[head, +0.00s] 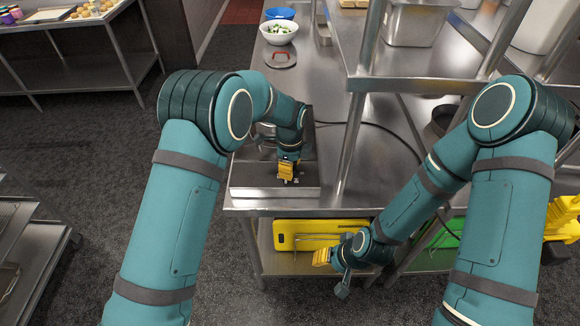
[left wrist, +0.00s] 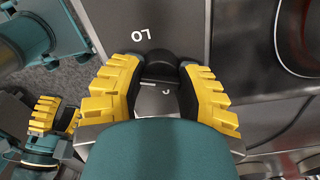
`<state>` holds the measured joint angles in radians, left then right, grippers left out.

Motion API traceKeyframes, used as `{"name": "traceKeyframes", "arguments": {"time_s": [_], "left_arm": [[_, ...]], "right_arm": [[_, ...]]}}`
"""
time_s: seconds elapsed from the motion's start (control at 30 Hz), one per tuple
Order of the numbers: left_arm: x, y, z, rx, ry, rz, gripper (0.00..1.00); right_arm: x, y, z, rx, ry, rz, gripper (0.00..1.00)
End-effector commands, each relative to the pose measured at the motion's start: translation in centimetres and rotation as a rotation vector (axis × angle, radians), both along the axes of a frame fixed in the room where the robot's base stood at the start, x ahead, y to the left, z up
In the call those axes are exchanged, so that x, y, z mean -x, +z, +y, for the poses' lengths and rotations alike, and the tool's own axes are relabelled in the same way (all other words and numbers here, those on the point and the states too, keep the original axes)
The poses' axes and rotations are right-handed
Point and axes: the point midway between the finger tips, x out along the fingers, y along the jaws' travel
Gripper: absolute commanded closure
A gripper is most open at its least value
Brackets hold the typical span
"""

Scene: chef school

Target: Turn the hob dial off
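The hob dial (left wrist: 161,66) is a dark knob on the grey hob panel, seen in the left wrist view with the letters LO upside down beside it. My left gripper (left wrist: 162,72) has its yellow-backed fingers on either side of the dial, their dark pads appearing to touch it. In the head view my left gripper (head: 287,172) points down at the hob's front panel (head: 245,180) and hides the dial. My right gripper (head: 332,272) is open and empty, low in front of the counter; it also shows in the left wrist view (left wrist: 45,125).
A pan lid (head: 281,60), a salad bowl (head: 279,32) and a blue bowl (head: 279,14) stand farther back on the counter. A steel shelf post (head: 352,140) rises right of the hob.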

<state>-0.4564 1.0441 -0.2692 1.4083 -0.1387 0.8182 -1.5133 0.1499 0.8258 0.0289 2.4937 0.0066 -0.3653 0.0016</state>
Motion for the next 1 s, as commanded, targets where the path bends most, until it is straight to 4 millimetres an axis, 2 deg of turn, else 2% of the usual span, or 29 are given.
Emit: {"name": "traceKeyframes", "arguments": {"time_s": [0.27, 0.47, 1.0], "left_arm": [[0.0, 0.0, 0.0, 0.000, 0.015, 0.000, 1.00], [0.0, 0.0, 0.0, 0.000, 0.088, -0.001, 1.00], [0.0, 0.0, 0.0, 0.002, 0.555, -0.001, 1.00]], "right_arm": [[0.0, -0.1, 0.0, 0.000, 0.000, 0.000, 0.53], [0.0, -0.4, 0.0, 0.001, 0.000, 0.000, 0.53], [-0.1, -2.1, 0.1, 0.004, -0.001, 0.001, 0.53]]}}
